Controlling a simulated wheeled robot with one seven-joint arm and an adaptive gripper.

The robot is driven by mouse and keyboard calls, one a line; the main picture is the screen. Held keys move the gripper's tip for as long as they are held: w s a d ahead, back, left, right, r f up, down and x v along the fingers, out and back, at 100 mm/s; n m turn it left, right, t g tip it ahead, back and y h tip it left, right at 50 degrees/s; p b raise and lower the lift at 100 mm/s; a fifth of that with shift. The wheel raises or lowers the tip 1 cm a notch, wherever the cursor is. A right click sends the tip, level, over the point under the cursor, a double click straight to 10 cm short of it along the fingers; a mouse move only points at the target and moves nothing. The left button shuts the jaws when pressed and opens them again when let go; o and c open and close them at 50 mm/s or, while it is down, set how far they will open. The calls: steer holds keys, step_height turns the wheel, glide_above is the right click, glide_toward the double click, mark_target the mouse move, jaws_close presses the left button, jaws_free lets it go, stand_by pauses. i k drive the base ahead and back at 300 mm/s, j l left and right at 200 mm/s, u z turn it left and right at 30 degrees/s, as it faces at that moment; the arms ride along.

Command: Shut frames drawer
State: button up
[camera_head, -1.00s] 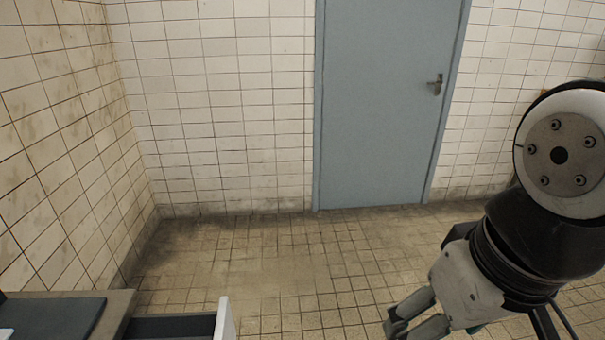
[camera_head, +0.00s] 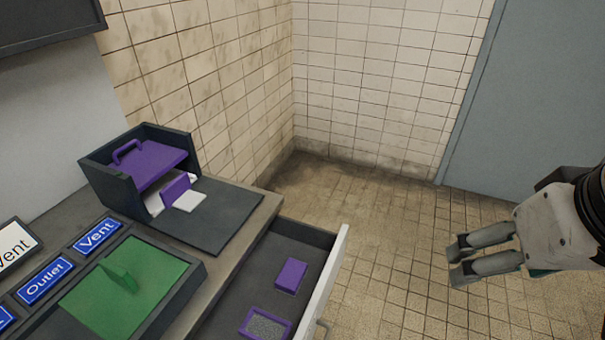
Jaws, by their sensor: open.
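The frames drawer (camera_head: 335,268) is pulled out from the counter at the lower middle, with a white front panel and a handle (camera_head: 321,330) on its outer side. Inside lie a purple block (camera_head: 291,275) and a purple frame with a grey mesh centre (camera_head: 265,325). My gripper (camera_head: 455,262) is open and empty at the right, over the tiled floor. It is apart from the drawer, to the right of its front panel, with its fingers pointing left. The near end of the drawer is cut off by the picture's bottom edge.
On the counter (camera_head: 262,225) stands a dark box (camera_head: 100,180) holding a purple handled piece (camera_head: 150,165). A green panel (camera_head: 125,285) sits in a dark tray beside "Vent" and "Outlet" labels. A tiled wall and a blue-grey door (camera_head: 530,110) stand behind. Floor between drawer and gripper is clear.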

mark_target(323, 251)
steer(key=l+u, duration=0.2)
steer(key=u, duration=0.25)
steer(key=k+l+u, duration=0.1)
steer(key=u, duration=0.35)
steer(key=k+j+u, duration=0.1)
steer(key=j, duration=0.2)
steer(key=k+j+u, duration=0.15)
steer(key=j, duration=0.2)
steer(key=k, duration=0.05)
